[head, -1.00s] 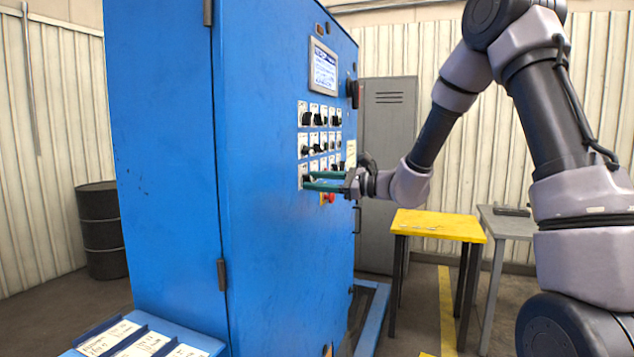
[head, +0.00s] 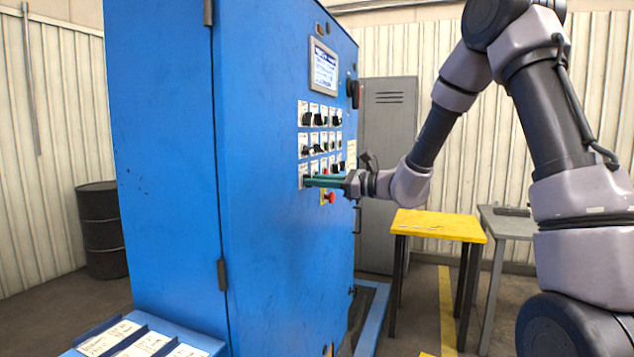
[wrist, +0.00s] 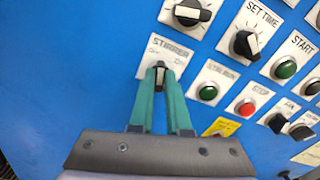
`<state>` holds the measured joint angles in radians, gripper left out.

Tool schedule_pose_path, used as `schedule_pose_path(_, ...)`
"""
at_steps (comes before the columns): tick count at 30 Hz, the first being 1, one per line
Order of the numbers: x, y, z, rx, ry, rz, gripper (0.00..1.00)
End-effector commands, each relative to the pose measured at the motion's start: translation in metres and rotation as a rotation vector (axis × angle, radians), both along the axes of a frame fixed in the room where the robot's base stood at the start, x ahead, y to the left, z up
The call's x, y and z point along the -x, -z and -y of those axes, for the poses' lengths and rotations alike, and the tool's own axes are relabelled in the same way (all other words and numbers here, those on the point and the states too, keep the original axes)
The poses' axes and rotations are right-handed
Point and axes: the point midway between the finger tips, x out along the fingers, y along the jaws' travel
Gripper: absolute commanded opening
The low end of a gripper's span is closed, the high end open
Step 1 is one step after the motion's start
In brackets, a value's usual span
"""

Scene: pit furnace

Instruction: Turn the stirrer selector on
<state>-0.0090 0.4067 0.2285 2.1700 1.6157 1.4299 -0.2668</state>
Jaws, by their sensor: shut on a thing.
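The stirrer selector (wrist: 160,77) is a small knob on a white plate marked STIRRER (wrist: 165,52) in the wrist view. My gripper (wrist: 160,72) has two green fingers, shut on this knob with their tips against its sides. In the head view my gripper (head: 308,181) reaches from the right to the lowest knob row on the blue cabinet's panel. The fingers hide the selector there. Part of the OFF/ON lettering shows on the plate, but the knob's exact setting is hard to tell.
Beside the selector are a green STIR RUN button (wrist: 208,93) and a red STOP button (wrist: 246,107). A SET TIME knob (wrist: 244,43) is above right. A red button (head: 332,198) sits just below my fingers. A yellow table (head: 438,224) stands behind right.

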Motion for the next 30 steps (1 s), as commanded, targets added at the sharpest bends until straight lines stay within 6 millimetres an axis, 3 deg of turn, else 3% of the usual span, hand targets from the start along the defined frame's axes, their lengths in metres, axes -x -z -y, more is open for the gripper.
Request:
schedule_pose_path(18,-0.0018,0.0005,0.0011,-0.191,0.001,-0.532,0.00)
schedule_pose_path(30,-0.0027,0.0009,0.0015,-0.271,0.001,-0.752,0.00)
